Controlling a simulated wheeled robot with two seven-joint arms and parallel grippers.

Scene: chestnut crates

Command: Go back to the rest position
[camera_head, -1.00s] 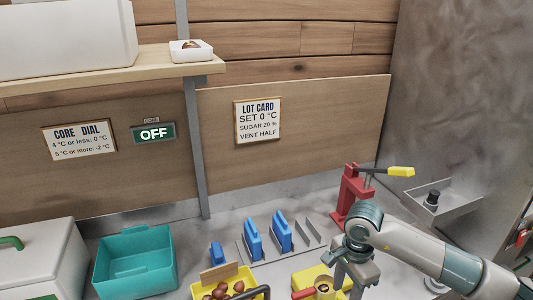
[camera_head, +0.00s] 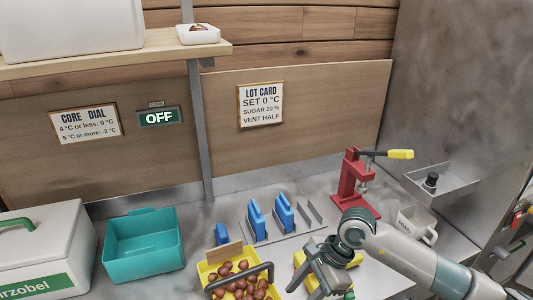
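My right gripper (camera_head: 318,286) is at the bottom centre, its arm coming in from the lower right. Its fingers look spread apart, with nothing seen between them. It is in front of a yellow object (camera_head: 300,260) that it partly hides, just right of the yellow crate (camera_head: 204,274) of chestnuts. My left gripper is out of view.
A red press (camera_head: 350,190) with a yellow-tipped lever stands behind my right arm, and a white mug (camera_head: 412,222) is close to its far side. Blue holders (camera_head: 256,216) stand in a rack. A teal bin (camera_head: 145,245) and a white cooler (camera_head: 40,250) are left.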

